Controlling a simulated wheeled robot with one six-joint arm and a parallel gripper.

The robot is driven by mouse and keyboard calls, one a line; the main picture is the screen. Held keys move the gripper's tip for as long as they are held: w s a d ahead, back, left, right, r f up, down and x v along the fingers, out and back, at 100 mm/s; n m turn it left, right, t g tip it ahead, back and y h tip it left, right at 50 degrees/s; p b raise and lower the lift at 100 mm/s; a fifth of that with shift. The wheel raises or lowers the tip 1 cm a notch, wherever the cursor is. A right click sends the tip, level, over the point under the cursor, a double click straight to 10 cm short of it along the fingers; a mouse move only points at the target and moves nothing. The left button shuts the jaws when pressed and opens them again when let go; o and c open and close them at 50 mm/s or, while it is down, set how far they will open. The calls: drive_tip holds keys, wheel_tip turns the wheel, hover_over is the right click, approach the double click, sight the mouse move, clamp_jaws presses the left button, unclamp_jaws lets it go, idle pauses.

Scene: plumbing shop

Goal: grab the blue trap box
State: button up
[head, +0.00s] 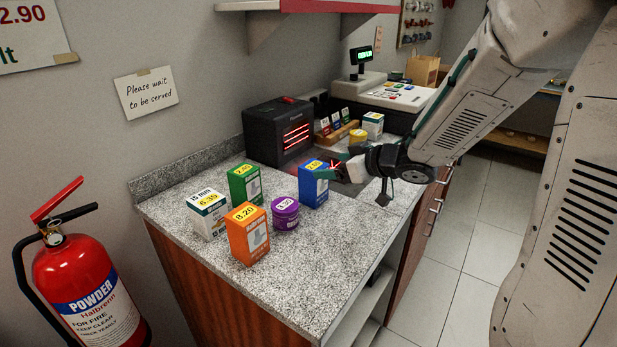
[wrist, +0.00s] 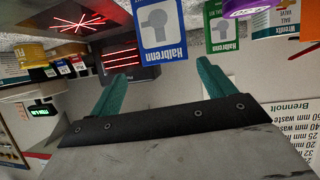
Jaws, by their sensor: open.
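The blue trap box (head: 313,188) stands upright on the speckled counter, with a yellow price label on its top. In the wrist view the blue box (wrist: 163,38) appears upside down, its white front panel showing a grey trap drawing. My gripper (head: 352,182) is just to the right of the box in the head view. In the wrist view my gripper (wrist: 160,71) has its two teal fingers spread wide with nothing between them. The box lies ahead of the fingertips, roughly in line with the gap, and looks apart from them.
A green box (head: 245,184), white box (head: 208,214), orange box (head: 248,235) and purple tin (head: 286,214) stand left of the blue box. A black heater (head: 278,132) with glowing bars stands behind. A yellow tin (head: 357,136) is farther back. The counter's front right is clear.

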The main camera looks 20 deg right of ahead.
sight(308, 168)
drive_tip(key=shift+w+a+f+y, duration=0.3)
drive_tip(key=shift+a+f+y, duration=0.05)
drive_tip(key=shift+a+y, duration=0.2)
drive_tip(key=x, duration=0.7)
drive_tip(key=shift+w+a+f, duration=0.1)
drive_tip(key=shift+w, duration=0.1)
drive_tip(key=c, duration=1.2)
